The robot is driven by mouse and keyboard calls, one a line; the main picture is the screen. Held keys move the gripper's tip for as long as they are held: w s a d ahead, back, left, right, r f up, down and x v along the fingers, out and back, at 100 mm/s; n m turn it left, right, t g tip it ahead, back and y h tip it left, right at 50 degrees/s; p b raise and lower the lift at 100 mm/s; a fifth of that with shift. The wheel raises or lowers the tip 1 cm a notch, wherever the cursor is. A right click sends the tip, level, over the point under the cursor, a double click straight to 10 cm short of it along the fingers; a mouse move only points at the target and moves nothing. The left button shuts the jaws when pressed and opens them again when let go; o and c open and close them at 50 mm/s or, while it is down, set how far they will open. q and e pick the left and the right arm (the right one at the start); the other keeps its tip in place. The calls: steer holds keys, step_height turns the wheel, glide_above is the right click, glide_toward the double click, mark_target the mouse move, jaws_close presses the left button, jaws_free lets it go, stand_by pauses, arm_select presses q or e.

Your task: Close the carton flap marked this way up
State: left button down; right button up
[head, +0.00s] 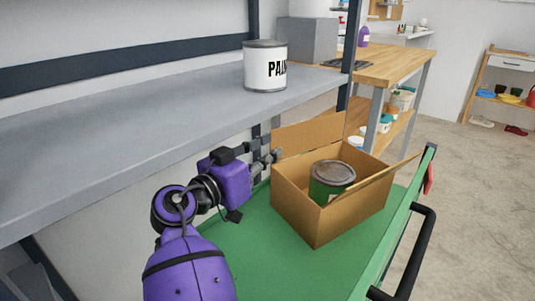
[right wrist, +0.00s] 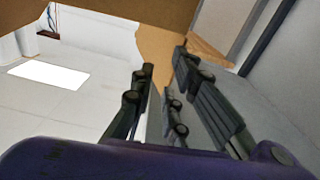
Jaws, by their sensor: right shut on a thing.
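An open brown carton (head: 298,218) stands on the green cart top with a green paint can (head: 331,178) inside. Its far flap (head: 310,130) stands up at the back. Another flap (head: 379,180) leans outward on the right side. I cannot make out any "this way up" marking on either. My right gripper (head: 274,155) is at the carton's back left corner, by the far flap's left end. In the right wrist view its fingers (right wrist: 163,62) are closed about a strip of brown cardboard (right wrist: 155,43), which I take as the far flap. My left gripper is out of view.
The green cart top (head: 245,262) has free room left of and in front of the carton. A black handle (head: 420,245) is on its right side. A grey shelf (head: 150,125) with a white paint can (head: 265,68) runs above left. A wooden workbench (head: 385,65) stands behind.

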jaws_close()
stand_by(0.4)
steer(key=shift+o, duration=2)
jaws_free()
steer(key=v, duration=1.2)
